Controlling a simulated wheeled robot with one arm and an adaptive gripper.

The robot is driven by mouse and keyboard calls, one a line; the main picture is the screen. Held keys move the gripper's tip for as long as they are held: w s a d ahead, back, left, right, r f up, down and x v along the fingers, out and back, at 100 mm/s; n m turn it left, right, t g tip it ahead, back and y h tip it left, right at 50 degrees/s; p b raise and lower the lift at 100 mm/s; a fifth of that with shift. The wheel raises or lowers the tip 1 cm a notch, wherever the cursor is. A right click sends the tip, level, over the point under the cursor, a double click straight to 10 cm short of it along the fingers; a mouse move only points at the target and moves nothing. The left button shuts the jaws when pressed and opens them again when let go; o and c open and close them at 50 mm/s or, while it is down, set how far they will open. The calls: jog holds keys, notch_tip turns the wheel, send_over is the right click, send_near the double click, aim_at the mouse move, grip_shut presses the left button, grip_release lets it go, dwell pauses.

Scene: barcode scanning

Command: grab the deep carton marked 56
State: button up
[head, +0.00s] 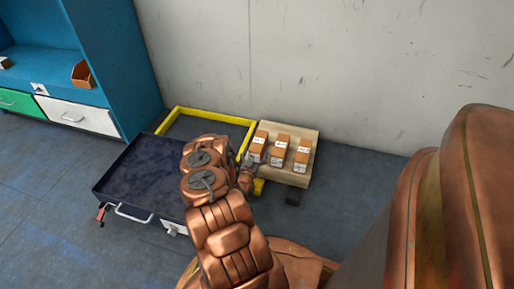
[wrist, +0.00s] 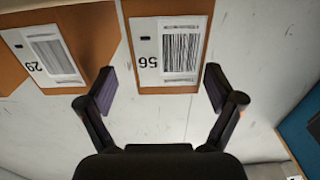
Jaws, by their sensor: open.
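The carton marked 56 (wrist: 198,57) is brown with a white barcode label and fills the top middle of the wrist view. In the head view it appears to be the leftmost carton (head: 260,140) in a row of three on a pale wooden stand. My gripper (wrist: 158,88) is open and empty. Its two fingertips lie to either side of the carton's near edge in the wrist view; I cannot tell how far off they are in depth. In the head view my gripper (head: 252,164) is at the left front of the row, small and partly hidden by my arm.
The carton marked 29 (wrist: 98,35) stands beside it, with a narrow gap near the left finger. The wooden stand (head: 312,142) backs onto a grey wall. A yellow frame (head: 215,114) and a dark blue tray (head: 135,170) lie to the left. Floor at right is clear.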

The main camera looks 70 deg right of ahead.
aim_at(258, 143)
jog(key=shift+w+d+r+b, duration=0.15)
jog(key=shift+d+b, duration=0.25)
jog(key=shift+d, duration=0.45)
jog(key=shift+w+d+b, duration=0.3)
jog(key=shift+d+b, duration=0.15)
jog(key=shift+d, duration=0.45)
jog(key=shift+w+d+r+b, duration=0.15)
jog(key=shift+d+b, duration=0.25)
jog(key=shift+d, duration=0.45)
jog(key=shift+f, duration=0.1)
jog(key=shift+c, duration=0.4)
jog(key=c, duration=1.5)
jog(key=shift+c, duration=0.3)
